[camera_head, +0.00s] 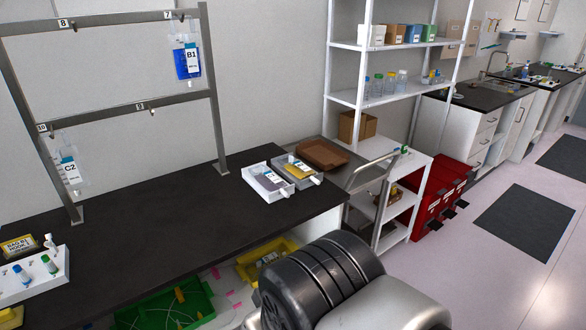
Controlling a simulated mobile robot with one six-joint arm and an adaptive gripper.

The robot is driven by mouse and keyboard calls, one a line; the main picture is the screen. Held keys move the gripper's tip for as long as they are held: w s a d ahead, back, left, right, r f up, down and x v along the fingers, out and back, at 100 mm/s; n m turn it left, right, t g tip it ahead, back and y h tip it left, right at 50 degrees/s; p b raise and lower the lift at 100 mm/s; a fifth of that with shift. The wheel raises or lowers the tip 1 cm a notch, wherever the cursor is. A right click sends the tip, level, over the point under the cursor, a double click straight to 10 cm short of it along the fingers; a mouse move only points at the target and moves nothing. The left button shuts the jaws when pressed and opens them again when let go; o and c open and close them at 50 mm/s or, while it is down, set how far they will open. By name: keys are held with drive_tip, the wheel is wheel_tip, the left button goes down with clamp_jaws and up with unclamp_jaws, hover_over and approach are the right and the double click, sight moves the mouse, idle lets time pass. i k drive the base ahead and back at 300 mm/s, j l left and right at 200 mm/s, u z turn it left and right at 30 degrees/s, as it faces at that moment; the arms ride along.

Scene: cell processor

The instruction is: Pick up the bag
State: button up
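Several bags are in view, and the frame does not show which one the task means. A blue bag labelled B1 (187,63) hangs from the upper bar of the metal rack. A clear bag labelled C2 (68,172) hangs from the lower bar at the left. The black and grey part at the bottom centre looks like my arm. My gripper is not in view.
The metal rack (214,130) stands on the dark bench (150,220). A white tube block (40,276) sits at the front left. A brown tray (322,154) lies right of the white trays. Green (165,303) and yellow (262,262) bins are below. The bench middle is clear.

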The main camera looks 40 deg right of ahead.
sight(297, 167)
drive_tip(key=i+l+z, duration=0.2)
drive_tip(key=i, duration=0.5)
drive_tip(key=i+l+z, duration=0.2)
drive_tip(key=i, duration=0.5)
drive_tip(key=z, duration=1.85)
